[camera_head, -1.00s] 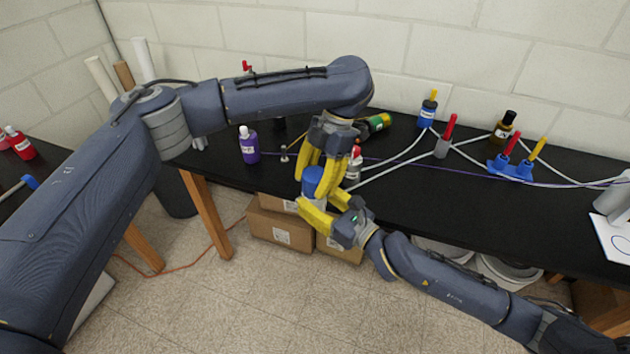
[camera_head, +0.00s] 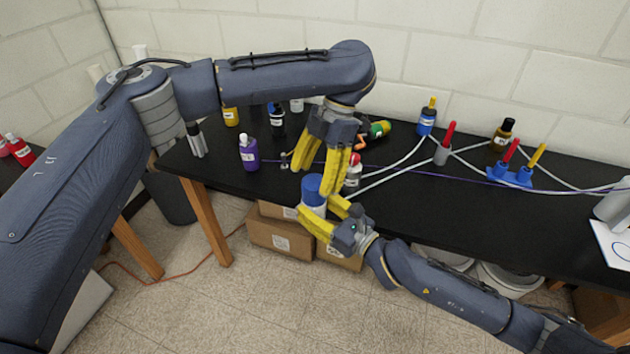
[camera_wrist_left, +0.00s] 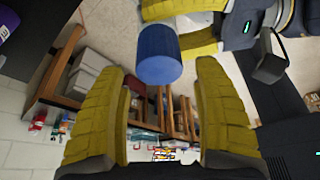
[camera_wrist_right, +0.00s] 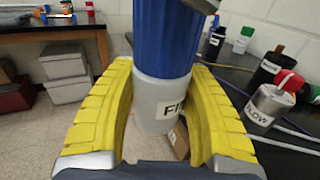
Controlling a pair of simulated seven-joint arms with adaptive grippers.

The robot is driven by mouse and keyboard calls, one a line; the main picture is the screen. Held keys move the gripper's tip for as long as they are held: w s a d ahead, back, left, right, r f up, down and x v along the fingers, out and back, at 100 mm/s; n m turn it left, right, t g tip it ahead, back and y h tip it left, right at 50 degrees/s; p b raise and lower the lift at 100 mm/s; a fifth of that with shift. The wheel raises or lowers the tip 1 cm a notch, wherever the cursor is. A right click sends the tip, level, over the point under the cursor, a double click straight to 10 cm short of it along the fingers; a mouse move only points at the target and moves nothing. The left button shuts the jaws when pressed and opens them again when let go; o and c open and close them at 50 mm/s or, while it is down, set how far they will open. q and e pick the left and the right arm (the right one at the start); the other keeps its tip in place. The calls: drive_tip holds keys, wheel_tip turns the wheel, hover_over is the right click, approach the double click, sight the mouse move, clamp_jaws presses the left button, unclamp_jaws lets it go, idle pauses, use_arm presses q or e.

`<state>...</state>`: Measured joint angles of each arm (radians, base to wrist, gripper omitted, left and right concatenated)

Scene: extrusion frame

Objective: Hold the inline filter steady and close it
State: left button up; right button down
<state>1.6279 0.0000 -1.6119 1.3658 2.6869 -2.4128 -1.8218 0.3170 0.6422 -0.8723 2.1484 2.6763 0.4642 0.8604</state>
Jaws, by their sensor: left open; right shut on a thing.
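The inline filter has a blue cap (camera_head: 311,188) on a pale grey body (camera_wrist_right: 156,100) with a partly hidden "FI" label. It is upright in front of the black table's front edge. My right gripper (camera_head: 324,212) is shut on the grey body, one yellow finger on each side. In the right wrist view the cap sits on top of the body without a clear gap. My left gripper (camera_head: 309,171) is open and empty just above the cap, pointing down. In the left wrist view the cap's round top (camera_wrist_left: 160,62) lies just beyond the fingertips, between them.
The black table (camera_head: 430,195) holds a purple bottle (camera_head: 248,155), a red-capped flow bottle (camera_head: 353,172), a grey fitting (camera_head: 443,152) with a red handle and a blue manifold (camera_head: 515,174) with tubing. Cardboard boxes (camera_head: 278,238) stand on the floor below the filter.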

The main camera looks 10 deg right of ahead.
idle(0.3)
use_arm(q)
drive_tip(key=shift+w+a+r, duration=0.1)
drive_tip(key=shift+w+r, duration=0.05)
drive_tip(key=shift+r, duration=0.15)
drive_tip(key=n, duration=0.7)
drive_tip(key=a+r+n+t+h, duration=0.1)
drive_tip(key=n, duration=0.6)
drive_tip(key=a+r+n+t+h, duration=0.1)
drive_tip(key=n, duration=0.7)
drive_tip(key=shift+w+r, duration=0.1)
drive_tip(key=shift+w, duration=0.05)
drive_tip(key=n, duration=0.1)
drive_tip(key=d+n, duration=0.1)
drive_tip(key=n+h, duration=0.1)
drive_tip(key=shift+s+d+f+n, duration=0.2)
drive_tip(key=shift+s+n, duration=0.05)
drive_tip(key=shift+n, duration=0.15)
drive_tip(key=shift+s+d+n, duration=0.1)
drive_tip(key=shift+d+n, duration=0.1)
drive_tip(key=shift+n, duration=0.5)
drive_tip(key=shift+d+n, duration=0.15)
drive_tip(key=shift+n, duration=0.55)
